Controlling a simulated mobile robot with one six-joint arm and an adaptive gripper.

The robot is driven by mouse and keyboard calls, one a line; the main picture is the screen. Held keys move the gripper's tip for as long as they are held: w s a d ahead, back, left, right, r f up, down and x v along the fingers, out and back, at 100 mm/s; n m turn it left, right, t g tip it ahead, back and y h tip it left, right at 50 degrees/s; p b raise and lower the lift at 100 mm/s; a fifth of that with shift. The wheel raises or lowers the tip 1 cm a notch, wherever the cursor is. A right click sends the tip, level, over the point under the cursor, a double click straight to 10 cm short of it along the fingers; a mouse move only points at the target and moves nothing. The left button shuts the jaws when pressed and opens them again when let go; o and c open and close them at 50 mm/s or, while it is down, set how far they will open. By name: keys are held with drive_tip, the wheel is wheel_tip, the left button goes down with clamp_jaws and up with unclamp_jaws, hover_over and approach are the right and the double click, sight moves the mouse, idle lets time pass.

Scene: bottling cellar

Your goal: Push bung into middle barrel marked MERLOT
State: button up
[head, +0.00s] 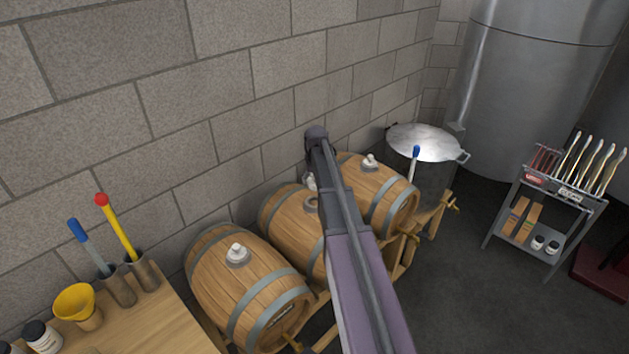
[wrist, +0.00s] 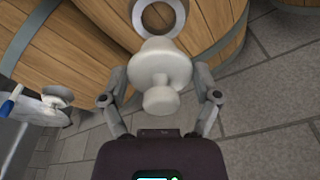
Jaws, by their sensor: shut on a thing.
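The middle barrel (head: 283,217) lies on its side between two others, mostly behind my arm in the head view; no MERLOT marking can be read on it. Its bung hole has a pale grey ring (head: 311,203), which also shows at the top of the wrist view (wrist: 158,3). My gripper (wrist: 161,77) is shut on a white bung (wrist: 160,98), whose wide part points toward the ring. The bung appears apart from the barrel, just short of the ring in the wrist view. In the head view my gripper is largely hidden by my arm.
The left barrel (head: 222,286) and right barrel (head: 392,190) each carry a white bung on top. A steel pot (head: 435,180) stands behind the right one. A wooden bench (head: 150,325) with tools and a yellow funnel (head: 75,303) is at lower left. A block wall runs behind.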

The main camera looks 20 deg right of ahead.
sight(314, 197)
drive_tip(key=shift+f+b, duration=2.85)
drive_tip(key=shift+f, duration=0.15)
drive_tip(key=shift+f+b, duration=1.2)
idle(1.0)
idle(0.4)
drive_tip(key=o, duration=0.9)
drive_tip(key=shift+o, duration=0.2)
drive_tip(key=shift+r, duration=0.15)
drive_tip(key=shift+r+p, duration=3.9)
drive_tip(key=shift+p, duration=0.15)
